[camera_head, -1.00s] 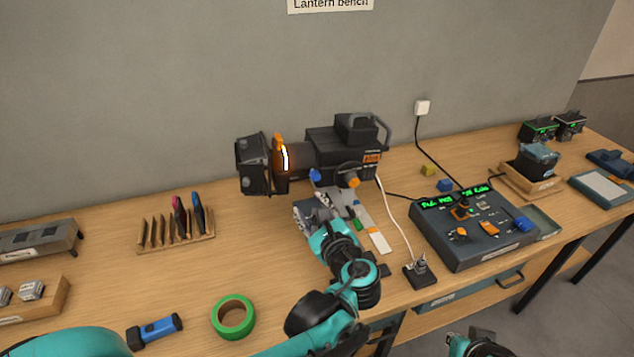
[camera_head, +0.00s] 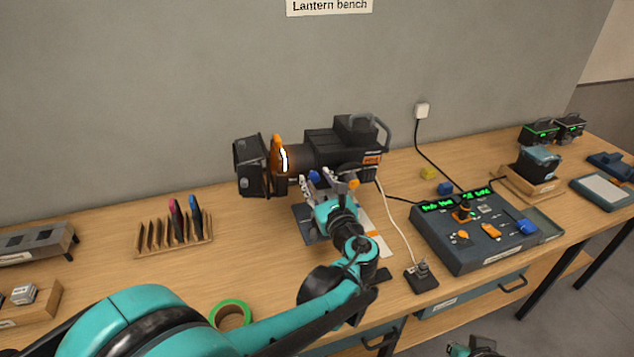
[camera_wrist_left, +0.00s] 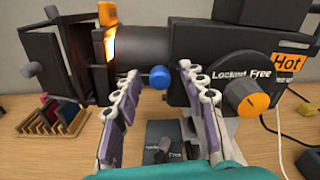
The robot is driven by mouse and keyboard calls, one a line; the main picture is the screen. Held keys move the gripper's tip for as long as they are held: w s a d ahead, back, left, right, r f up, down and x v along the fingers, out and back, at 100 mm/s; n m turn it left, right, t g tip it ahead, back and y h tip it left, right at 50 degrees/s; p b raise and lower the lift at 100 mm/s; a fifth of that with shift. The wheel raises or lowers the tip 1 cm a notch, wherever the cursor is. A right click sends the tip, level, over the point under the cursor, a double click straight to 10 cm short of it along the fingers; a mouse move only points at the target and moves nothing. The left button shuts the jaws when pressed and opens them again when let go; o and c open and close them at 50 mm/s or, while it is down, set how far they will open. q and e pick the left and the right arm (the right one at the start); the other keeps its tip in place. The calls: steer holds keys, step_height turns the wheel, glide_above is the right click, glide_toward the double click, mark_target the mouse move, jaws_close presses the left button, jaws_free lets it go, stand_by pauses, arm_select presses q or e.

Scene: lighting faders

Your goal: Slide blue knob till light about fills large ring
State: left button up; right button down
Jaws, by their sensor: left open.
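The black lantern (camera_head: 325,148) stands on the bench, with a glowing orange part (camera_head: 280,158) near its front end. The blue knob (camera_head: 314,177) sits on the underside of its barrel. It also shows in the left wrist view (camera_wrist_left: 159,78). My left gripper (camera_head: 328,188) is open, its fingers either side of the knob in the wrist view (camera_wrist_left: 158,85) and apart from it. An orange knob (camera_wrist_left: 246,98) marked Locked and Free is at the right there. My right gripper (camera_head: 475,347) shows only partly at the bottom edge. The light patch and large ring are not visible.
A control desk (camera_head: 470,245) with faders and green displays stands to the right. A white cable (camera_head: 400,230) runs to a small black box (camera_head: 421,277). A wooden rack (camera_head: 175,245) and green tape roll (camera_head: 231,312) are at the left.

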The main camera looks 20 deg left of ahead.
arm_select(q)
jaws_close()
steer(key=shift+s+a+r+p, duration=0.1)
steer(key=shift+s+a+p, duration=0.15)
steer(key=shift+s+a, duration=0.45)
steer(key=shift+s+a+r+p, duration=0.15)
steer(key=shift+s+a, duration=0.25)
steer(key=shift+a, duration=0.55)
steer(key=shift+d+f, duration=0.1)
jaws_free()
